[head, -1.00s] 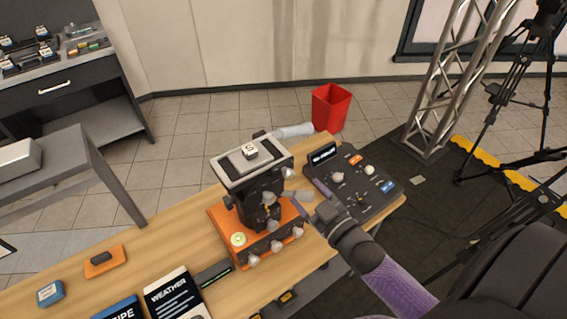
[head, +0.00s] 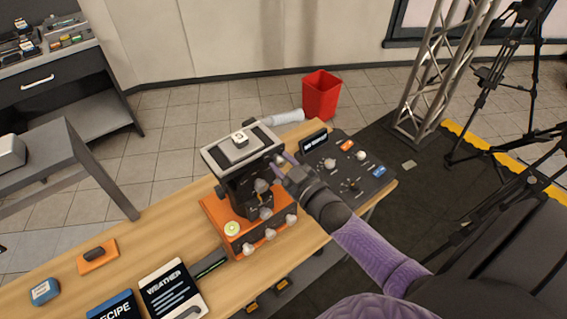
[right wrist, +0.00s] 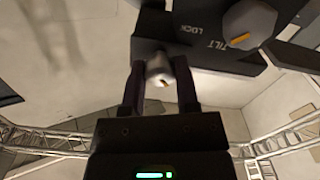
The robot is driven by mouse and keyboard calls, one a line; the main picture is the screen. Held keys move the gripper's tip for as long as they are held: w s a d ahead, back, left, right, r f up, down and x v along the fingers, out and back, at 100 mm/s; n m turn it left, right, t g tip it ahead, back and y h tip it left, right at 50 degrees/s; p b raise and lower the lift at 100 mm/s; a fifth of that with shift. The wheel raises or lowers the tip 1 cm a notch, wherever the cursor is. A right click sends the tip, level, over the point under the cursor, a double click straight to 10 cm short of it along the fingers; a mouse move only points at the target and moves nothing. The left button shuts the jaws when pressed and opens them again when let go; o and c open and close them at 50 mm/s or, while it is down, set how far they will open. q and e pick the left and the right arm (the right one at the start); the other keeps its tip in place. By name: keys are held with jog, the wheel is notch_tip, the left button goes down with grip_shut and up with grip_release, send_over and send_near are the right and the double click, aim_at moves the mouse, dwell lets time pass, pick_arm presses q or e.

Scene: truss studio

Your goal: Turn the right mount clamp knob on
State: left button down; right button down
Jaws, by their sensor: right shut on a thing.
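A black mount head with a pale top plate (head: 216,158) stands on an orange base (head: 212,207) on the wooden table. My right gripper (head: 281,166) is at the upper right side of the mount head. In the head view the gripper mostly hides this knob. A bigger grey knob (right wrist: 248,24) beside the words TILT LOCK sits close by. My left gripper is not in view.
Several grey knobs line the orange base's front. A dark control panel (head: 377,173) lies right of the mount, close to my right forearm. A white handle (head: 284,117) sticks out behind the mount. Cards (head: 172,289) lie at the front; a red bin (head: 321,95) stands behind.

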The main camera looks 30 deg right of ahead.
jog(key=shift+m, duration=0.3)
jog(key=m+p, duration=0.1)
jog(key=m, duration=0.2)
jog(key=shift+m, duration=0.4)
jog(key=m, duration=0.4)
jog(key=shift+m, duration=0.3)
jog(key=m, duration=0.4)
jog(key=shift+f, duration=0.1)
jog(key=m+b, duration=0.1)
jog(key=m, duration=0.3)
jog(key=shift+m, duration=0.3)
jog(key=shift+c, duration=1.8)
grip_release()
